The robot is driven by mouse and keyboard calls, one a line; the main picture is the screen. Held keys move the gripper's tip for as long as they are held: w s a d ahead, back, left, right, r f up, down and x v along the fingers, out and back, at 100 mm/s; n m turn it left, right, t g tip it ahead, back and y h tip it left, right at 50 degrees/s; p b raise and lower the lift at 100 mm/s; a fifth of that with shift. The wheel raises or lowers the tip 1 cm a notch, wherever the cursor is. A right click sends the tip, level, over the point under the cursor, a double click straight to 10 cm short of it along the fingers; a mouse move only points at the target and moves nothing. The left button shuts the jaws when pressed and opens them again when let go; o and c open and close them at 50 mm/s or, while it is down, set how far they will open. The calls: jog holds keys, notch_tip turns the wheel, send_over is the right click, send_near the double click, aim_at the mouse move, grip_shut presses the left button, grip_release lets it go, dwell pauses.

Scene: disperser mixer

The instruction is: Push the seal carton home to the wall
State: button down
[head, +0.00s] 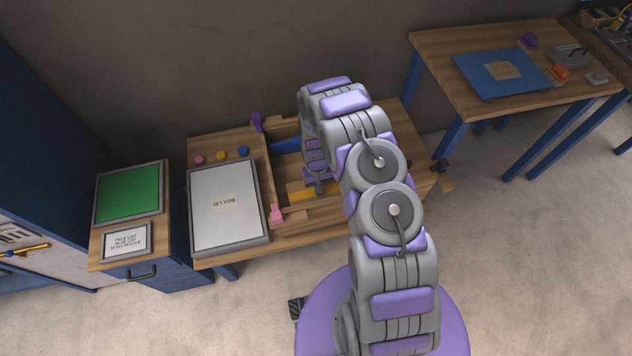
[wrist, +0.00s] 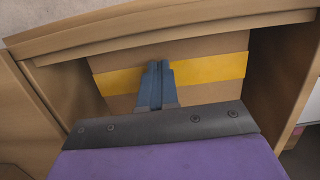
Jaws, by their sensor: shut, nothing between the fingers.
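The seal carton (wrist: 212,68), taken to be the brown carton with a yellow band, fills the middle of the wrist view between wooden walls. In the head view its yellow part (head: 298,190) shows low in the open wooden box (head: 270,172), partly hidden by my arm. My gripper (wrist: 155,66) is shut and empty, its blue-grey fingertips overlapping the carton's yellow band in the wrist view. I cannot tell whether they touch it. In the head view my gripper (head: 319,189) points down inside the box, beside the yellow part.
A blue piece (head: 285,146) lies in the box's far part. A pink clamp (head: 277,213) sits on the near left edge. My arm hides the box's right part.

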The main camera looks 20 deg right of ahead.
jog(key=shift+s+f+b, duration=0.35)
jog(key=shift+f, duration=0.35)
jog(key=shift+s+f, duration=0.1)
jog(key=shift+w, duration=0.45)
jog(key=shift+w, duration=0.1)
jog(key=shift+w+r+p, duration=0.2)
jog(key=shift+r+p, duration=0.2)
jog(key=shift+w+r, duration=0.2)
jog(key=shift+w, duration=0.25)
jog(key=w+p, duration=0.1)
jog(key=w, duration=1)
jog(key=shift+p, duration=0.4)
